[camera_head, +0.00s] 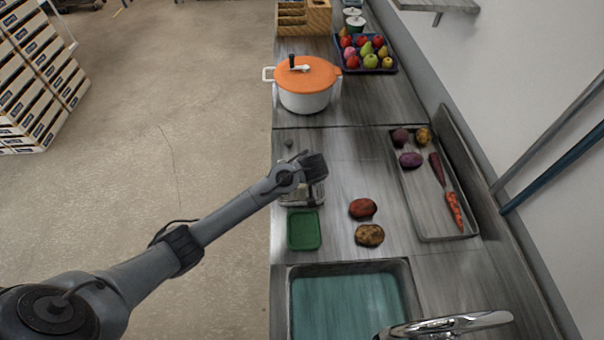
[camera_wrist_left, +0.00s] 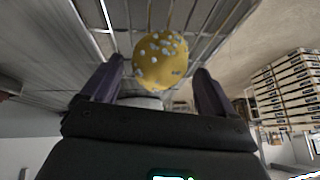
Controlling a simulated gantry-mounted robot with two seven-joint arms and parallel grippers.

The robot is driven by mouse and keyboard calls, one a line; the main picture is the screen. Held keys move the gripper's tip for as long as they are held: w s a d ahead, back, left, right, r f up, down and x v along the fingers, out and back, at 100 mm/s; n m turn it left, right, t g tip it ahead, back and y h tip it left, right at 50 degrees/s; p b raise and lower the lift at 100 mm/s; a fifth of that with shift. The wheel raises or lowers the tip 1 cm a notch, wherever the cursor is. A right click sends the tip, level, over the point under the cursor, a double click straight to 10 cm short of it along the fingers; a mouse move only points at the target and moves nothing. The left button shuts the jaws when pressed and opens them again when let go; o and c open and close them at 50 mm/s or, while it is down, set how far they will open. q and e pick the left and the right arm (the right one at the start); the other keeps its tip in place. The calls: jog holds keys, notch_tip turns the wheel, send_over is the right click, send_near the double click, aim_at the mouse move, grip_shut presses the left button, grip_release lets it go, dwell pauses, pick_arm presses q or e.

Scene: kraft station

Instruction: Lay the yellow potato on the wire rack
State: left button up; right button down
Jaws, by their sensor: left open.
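My left gripper (camera_head: 314,168) is over the wire rack (camera_head: 302,196) on the counter, and its body hides part of the rack. In the left wrist view the gripper (camera_wrist_left: 160,67) is open. A rounded yellow thing with pale spots, which looks like the yellow potato (camera_wrist_left: 161,60), sits between and just beyond the fingertips, against the rack's wires (camera_wrist_left: 206,28). I see gaps beside the fingers. The head view does not show this potato; the gripper seems to hide it. My right gripper is not in view.
A reddish potato (camera_head: 362,208) and a brownish-yellow one (camera_head: 369,235) lie right of the rack. A green tray (camera_head: 304,230) and a sink (camera_head: 345,300) are nearer. A metal tray (camera_head: 425,215) holds vegetables at right. An orange-lidded pot (camera_head: 305,85) stands behind.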

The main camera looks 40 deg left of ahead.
pick_arm(q)
jog(key=v, duration=1.2)
jog(key=s+d+f+m+h, duration=0.1)
jog(key=s+d+f, duration=0.1)
jog(key=s+f, duration=0.1)
jog(key=s+d+f+m+h, duration=0.1)
jog(key=s+d+f+m, duration=0.1)
jog(key=s, duration=0.3)
jog(key=s+d+f+m+h, duration=0.1)
jog(key=s+d+f+m, duration=0.1)
jog(key=s, duration=0.3)
jog(key=shift+d+f, duration=0.55)
jog(key=shift+f, duration=0.25)
jog(key=s, duration=0.2)
jog(key=s+d+m+h, duration=0.1)
jog(key=s, duration=0.1)
jog(key=s+f+m, duration=0.1)
jog(key=s, duration=0.2)
jog(key=shift+d+f+h, duration=0.15)
jog(key=shift+d+h, duration=0.15)
jog(key=shift+d, duration=0.05)
jog(key=s+m, duration=0.2)
jog(key=s, duration=0.5)
jog(key=shift+s+r+m+h, duration=0.25)
jog(key=shift+r+m+h, duration=0.05)
jog(key=shift+r+h, duration=0.15)
jog(key=shift+d, duration=0.1)
